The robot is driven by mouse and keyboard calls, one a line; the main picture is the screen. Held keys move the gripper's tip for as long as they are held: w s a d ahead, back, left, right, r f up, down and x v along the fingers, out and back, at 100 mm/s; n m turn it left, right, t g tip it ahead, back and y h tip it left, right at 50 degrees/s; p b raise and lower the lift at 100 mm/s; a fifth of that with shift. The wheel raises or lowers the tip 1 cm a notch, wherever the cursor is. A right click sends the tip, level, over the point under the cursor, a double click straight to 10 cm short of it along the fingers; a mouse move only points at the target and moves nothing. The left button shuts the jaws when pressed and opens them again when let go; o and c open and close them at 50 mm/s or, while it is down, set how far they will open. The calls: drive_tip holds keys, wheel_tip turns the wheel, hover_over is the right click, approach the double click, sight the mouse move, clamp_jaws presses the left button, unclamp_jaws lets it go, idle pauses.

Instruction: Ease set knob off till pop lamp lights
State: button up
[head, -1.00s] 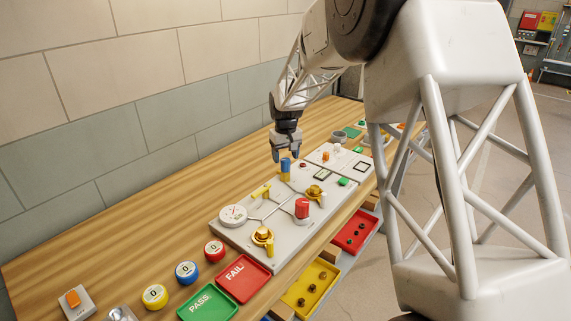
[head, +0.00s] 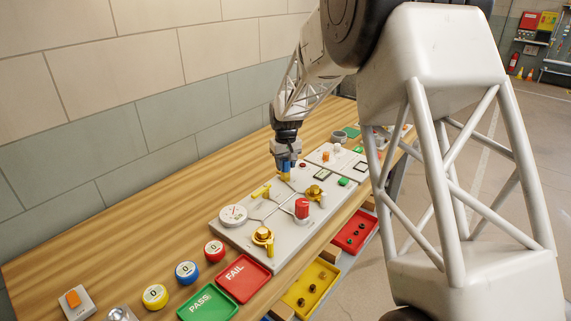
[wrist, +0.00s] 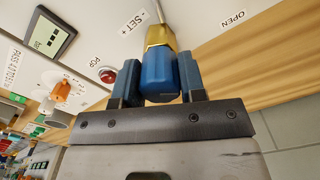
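The set knob (wrist: 160,72) is a blue cylinder on a brass hex stem, beside a "SET +" label. In the head view the set knob (head: 284,165) is mostly covered by my gripper (head: 284,162), which points down over it. In the wrist view the blue fingers of my gripper (wrist: 158,82) stand on either side of the knob, very close to it. I cannot tell whether they press on it. The pop lamp (wrist: 107,74), a small red dome in a white ring labelled "POP", shows no clear glow. In the head view the pop lamp (head: 302,166) is a small dark red dot.
The grey panel carries a round gauge (head: 233,216), a red knob (head: 302,208), brass fittings (head: 263,236) and a yellow lever (head: 261,191). A small display (wrist: 48,36) lies near the lamp. Red FAIL (head: 244,279) and green PASS (head: 207,303) trays sit in front. Wooden bench behind is clear.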

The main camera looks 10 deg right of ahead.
sight(286, 160)
drive_tip(key=shift+c, duration=0.3)
drive_tip(key=shift+n, duration=0.9)
drive_tip(key=o, duration=0.9)
drive_tip(key=shift+r, duration=3.95)
